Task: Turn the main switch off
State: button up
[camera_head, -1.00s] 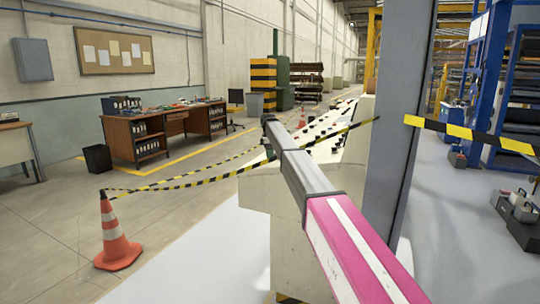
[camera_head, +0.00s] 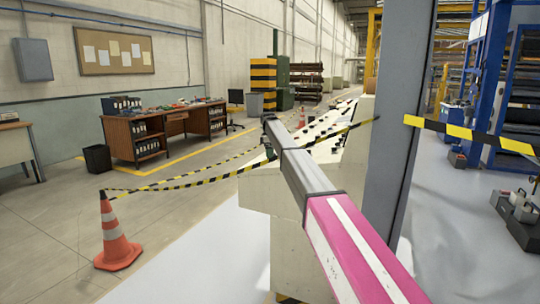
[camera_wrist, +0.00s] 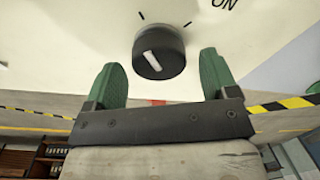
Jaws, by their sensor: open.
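The main switch is a black round knob (camera_wrist: 160,52) with a white bar on its face, on a pale panel (camera_wrist: 90,25) in the wrist view. The bar slants from upper left to lower right. A tick mark stands at the knob's upper left and another at its upper right, with "ON" beyond the right one. My gripper (camera_wrist: 160,66) is open, its green fingers on either side of the knob, with a gap visible on each side. In the head view the knob cannot be made out.
A pale control console (camera_head: 325,130) stands beyond my arm, beside a grey column (camera_head: 395,130). Black-and-yellow tape (camera_head: 200,179) runs from an orange cone (camera_head: 115,240) past the console. A brown desk (camera_head: 160,132) stands at the back left.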

notch_tip(320, 180, up, 10)
jog(key=shift+w+a, duration=0.3)
jog(key=shift+w, duration=0.15)
